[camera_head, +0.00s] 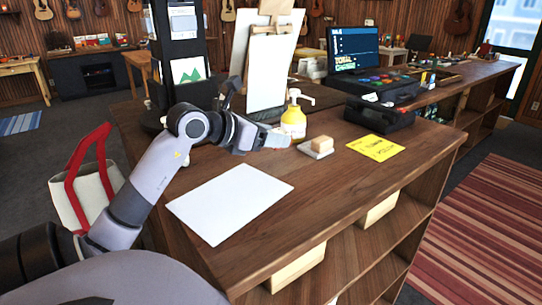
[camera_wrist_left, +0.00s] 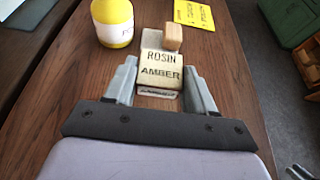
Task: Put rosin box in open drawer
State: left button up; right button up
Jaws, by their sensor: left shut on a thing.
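The rosin box (camera_wrist_left: 161,70), tan and lettered ROSIN AMBER, sits between the two grey fingers of my left gripper (camera_wrist_left: 160,86) in the left wrist view. The gripper is shut on it. In the head view my left gripper (camera_head: 277,141) is low over the wooden counter (camera_head: 330,185), beside the yellow bottle; its fingers largely hide the box there. I cannot tell whether the box touches the counter. I cannot make out an open drawer for certain. My right gripper is not in view.
A yellow pump bottle (camera_head: 294,120), a pale pad with a wooden block (camera_head: 320,143) and a yellow card (camera_head: 375,147) stand close to the gripper. A white sheet (camera_head: 229,202) lies in front. A register (camera_head: 380,88) is behind right. A green cabinet (camera_wrist_left: 282,22) shows in the wrist view.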

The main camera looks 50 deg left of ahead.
aim_at(270, 168)
pick_arm(q)
jog(key=shift+f, duration=2.7)
jog(key=shift+f, duration=0.2)
jog(key=o, duration=1)
jog(key=shift+r, duration=0.1)
jog(key=shift+r, duration=0.15)
